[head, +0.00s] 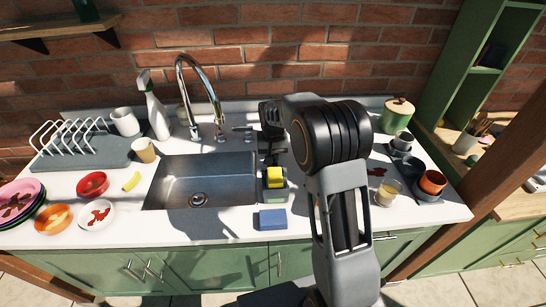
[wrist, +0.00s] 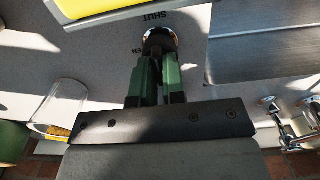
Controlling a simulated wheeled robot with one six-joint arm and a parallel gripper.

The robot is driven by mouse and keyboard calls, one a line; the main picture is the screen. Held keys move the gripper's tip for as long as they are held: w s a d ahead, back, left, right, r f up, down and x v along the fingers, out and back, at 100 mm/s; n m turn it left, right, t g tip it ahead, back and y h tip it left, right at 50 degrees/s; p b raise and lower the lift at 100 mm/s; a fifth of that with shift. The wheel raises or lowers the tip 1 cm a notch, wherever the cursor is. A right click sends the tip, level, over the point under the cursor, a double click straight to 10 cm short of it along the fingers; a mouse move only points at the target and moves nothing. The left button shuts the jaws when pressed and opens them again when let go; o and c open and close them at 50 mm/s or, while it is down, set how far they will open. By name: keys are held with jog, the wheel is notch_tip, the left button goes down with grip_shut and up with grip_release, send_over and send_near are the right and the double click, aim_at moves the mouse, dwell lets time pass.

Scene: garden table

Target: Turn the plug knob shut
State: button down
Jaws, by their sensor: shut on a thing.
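In the wrist view the plug knob (wrist: 160,38) is a dark round knob with a shiny rim, set in the counter beside the sink. My gripper (wrist: 158,62) has its green fingers close together on the knob. The word SHUT is printed just beyond the knob, and part of another word, ending in EN, shows to its left. The fingers cover much of the knob, so I cannot tell which way it points. In the head view my arm hides the knob, and the dark wrist is behind the sponge holder.
The steel sink (head: 200,180) lies left of my arm, with the tall tap (head: 180,75) behind it. A yellow sponge (head: 275,174) sits in a holder at the sink's right edge. A blue sponge (head: 272,220) lies in front. A clear glass (wrist: 62,107) stands near the fingers.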

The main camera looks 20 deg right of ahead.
jog(key=c, duration=1.2)
grip_release()
notch_tip(320, 180, up, 14)
jog(key=shift+f, duration=0.1)
